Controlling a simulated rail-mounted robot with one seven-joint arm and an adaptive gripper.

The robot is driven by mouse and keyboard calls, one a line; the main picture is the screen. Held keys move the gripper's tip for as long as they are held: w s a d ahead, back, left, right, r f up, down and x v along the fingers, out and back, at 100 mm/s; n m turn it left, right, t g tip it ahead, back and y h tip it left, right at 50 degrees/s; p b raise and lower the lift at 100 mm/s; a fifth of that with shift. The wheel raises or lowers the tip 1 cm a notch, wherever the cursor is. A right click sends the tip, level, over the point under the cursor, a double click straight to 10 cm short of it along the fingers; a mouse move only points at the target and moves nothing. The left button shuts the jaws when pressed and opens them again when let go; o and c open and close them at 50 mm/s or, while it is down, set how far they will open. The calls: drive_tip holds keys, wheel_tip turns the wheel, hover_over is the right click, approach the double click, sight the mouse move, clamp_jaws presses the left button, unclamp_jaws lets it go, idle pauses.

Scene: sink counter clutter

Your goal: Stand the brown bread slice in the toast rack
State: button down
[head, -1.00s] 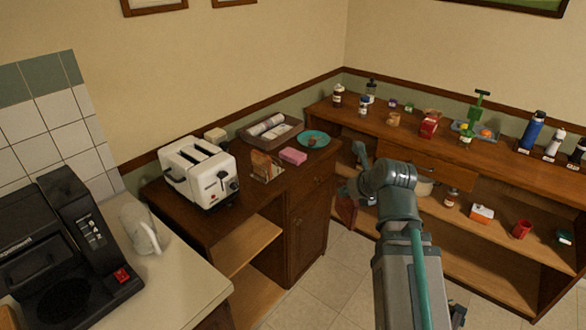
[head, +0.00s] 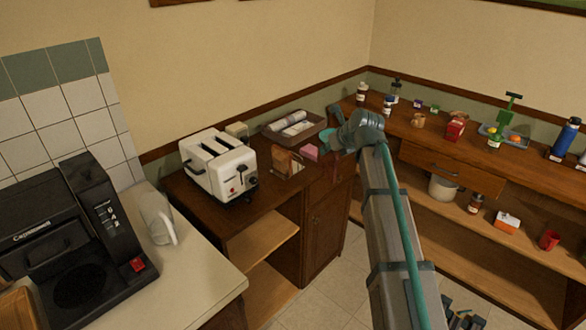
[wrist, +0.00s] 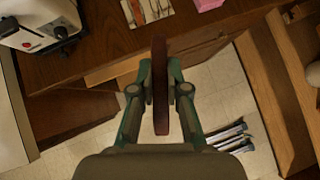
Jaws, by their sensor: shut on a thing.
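My gripper (wrist: 160,88) is shut on the brown bread slice (wrist: 160,110), which shows edge-on as a dark upright strip between the fingers in the wrist view. In the head view a dark reddish part of the slice (head: 337,168) shows below my wrist, and the fingers are mostly hidden. The toast rack (head: 296,170) stands on the brown counter to the left of my gripper, with a tan slice (head: 281,160) at its left side. In the wrist view the rack (wrist: 155,10) is at the top edge, partly cut off, apart from the held slice.
A white toaster (head: 218,165) stands left of the rack. A pink block (head: 309,152) is just behind the rack, and a teal plate (head: 326,136) is partly hidden by my wrist. A tray (head: 292,128) lies at the back. Open floor lies below the counter's front edge.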

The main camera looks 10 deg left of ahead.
drive_tip(key=w+a+n+g+y, duration=0.1)
drive_tip(key=w+a+n, duration=0.1)
drive_tip(key=w+a, duration=0.6)
drive_tip(key=w+a+n+g+y, duration=0.1)
drive_tip(key=w+a+n, duration=0.1)
drive_tip(key=w+a, duration=0.65)
wheel_tip(320, 180, down, 10)
drive_tip(key=w+d+p, duration=0.2)
drive_tip(key=d, duration=0.1)
drive_tip(key=shift+w+r, duration=0.15)
drive_tip(key=shift+r, duration=0.05)
drive_tip(key=c, duration=1.2)
unclamp_jaws()
drive_tip(key=shift+f, duration=0.15)
drive_tip(key=shift+o, duration=0.2)
